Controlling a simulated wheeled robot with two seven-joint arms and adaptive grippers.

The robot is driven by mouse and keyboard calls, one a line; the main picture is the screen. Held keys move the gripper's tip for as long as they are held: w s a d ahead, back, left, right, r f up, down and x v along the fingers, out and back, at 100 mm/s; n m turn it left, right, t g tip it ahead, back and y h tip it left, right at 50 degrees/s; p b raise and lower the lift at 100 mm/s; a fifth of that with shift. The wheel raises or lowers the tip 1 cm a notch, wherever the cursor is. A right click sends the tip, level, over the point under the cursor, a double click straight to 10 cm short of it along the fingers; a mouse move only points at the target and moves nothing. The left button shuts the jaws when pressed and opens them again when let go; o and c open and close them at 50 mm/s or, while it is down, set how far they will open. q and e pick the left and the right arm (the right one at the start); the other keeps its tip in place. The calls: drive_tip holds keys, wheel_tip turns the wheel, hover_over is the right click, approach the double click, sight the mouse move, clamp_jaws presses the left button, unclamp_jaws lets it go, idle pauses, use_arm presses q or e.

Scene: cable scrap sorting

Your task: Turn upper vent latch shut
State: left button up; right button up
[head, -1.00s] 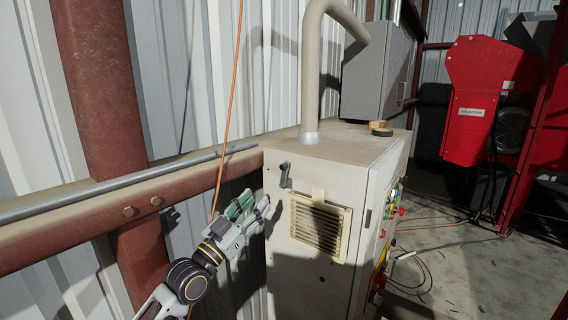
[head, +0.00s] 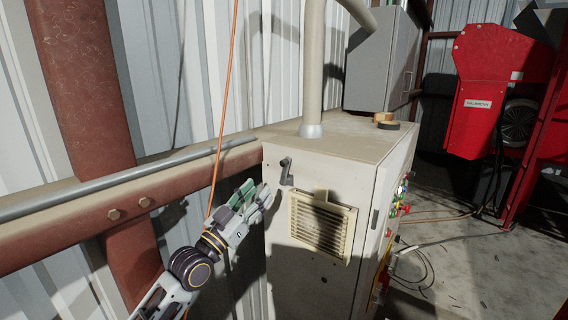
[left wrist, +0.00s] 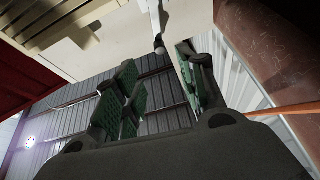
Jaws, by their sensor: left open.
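The upper vent latch (head: 286,171) is a small dark grey crank-shaped handle on the front of the beige cabinet (head: 279,239), just above and left of the louvred vent (head: 322,226). My left gripper (head: 262,193) is open and empty, just left of and slightly below the latch. In the left wrist view the open green-padded fingers (left wrist: 160,85) point toward the cabinet. The latch (left wrist: 159,42) shows there beyond the gap between them. I cannot tell any contact; the fingers look apart from it. My right gripper is not in view.
A rusty red beam (head: 75,224) with a grey pipe (head: 110,182) runs along the wall to the left. An orange cable (head: 224,110) hangs behind my left arm. A tape roll (head: 386,125) lies on the cabinet top. A red machine (head: 490,90) stands at the right.

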sight(282, 165)
use_arm(q)
drive_tip(key=p+x, duration=0.2)
drive_tip(key=x, duration=0.7)
drive_tip(key=shift+r+p, duration=0.15)
drive_tip(key=shift+p, duration=0.15)
drive_tip(key=shift+p+x, duration=0.5)
drive_tip(key=shift+x, duration=1.7)
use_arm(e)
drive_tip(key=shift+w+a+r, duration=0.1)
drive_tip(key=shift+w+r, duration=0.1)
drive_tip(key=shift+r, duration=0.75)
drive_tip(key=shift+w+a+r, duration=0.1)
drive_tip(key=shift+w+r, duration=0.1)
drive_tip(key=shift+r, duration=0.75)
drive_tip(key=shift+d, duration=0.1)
use_arm(q)
clamp_jaws()
